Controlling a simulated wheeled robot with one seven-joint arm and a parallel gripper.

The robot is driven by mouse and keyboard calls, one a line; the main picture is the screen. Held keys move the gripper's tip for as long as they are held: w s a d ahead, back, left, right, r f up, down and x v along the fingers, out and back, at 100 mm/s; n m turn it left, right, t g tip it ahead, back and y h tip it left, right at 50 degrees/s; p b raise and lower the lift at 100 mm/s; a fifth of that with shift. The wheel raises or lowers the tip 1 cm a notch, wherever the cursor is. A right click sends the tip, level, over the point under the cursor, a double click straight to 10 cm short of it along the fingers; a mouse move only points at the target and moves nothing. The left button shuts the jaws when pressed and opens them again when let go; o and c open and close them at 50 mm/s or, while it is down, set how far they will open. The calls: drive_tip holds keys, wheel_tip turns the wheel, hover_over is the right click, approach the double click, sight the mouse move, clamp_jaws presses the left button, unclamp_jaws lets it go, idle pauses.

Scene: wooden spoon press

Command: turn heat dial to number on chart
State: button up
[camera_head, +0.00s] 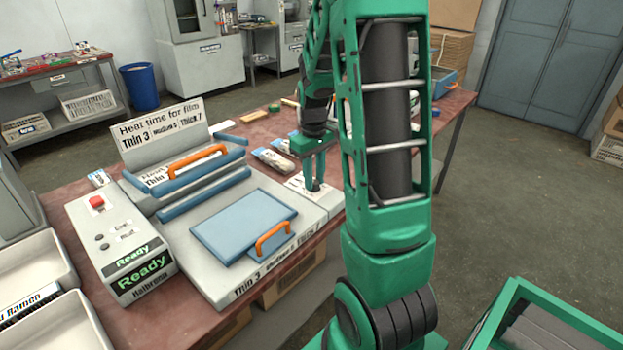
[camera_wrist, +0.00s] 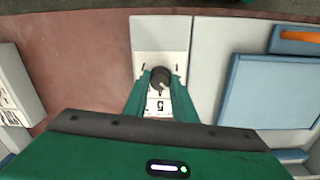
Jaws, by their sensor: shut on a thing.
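The heat dial (camera_wrist: 160,77) is a small dark round knob on a white number plate (camera_wrist: 158,104) at the end of the press, seen in the wrist view. My gripper (camera_wrist: 159,84) is shut on the dial, one green finger on each side. A digit that looks like a 5 shows on the plate; other marks are too small to read. The chart (camera_head: 160,130) stands behind the press and reads "Heat time for film", "Thin 3", a middle entry partly unclear, and "Thick 7".
The press (camera_head: 215,265) has a blue plate with an orange handle (camera_head: 273,238). A control box (camera_head: 120,240) with a red button and green "Ready" displays stands at its left. Packets (camera_head: 273,160) lie behind the press on the reddish table.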

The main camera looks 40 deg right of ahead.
drive_tip(key=m, duration=0.4)
drive_tip(key=shift+w+r+m, duration=0.1)
drive_tip(key=shift+w+m, duration=0.15)
drive_tip(key=shift+m, duration=0.05)
drive_tip(key=m, duration=0.4)
drive_tip(key=shift+m, duration=0.3)
drive_tip(key=m, duration=0.4)
drive_tip(key=shift+w+m, duration=0.1)
drive_tip(key=shift+m, duration=2)
drive_tip(key=o, duration=1)
drive_tip(key=shift+o, duration=0.2)
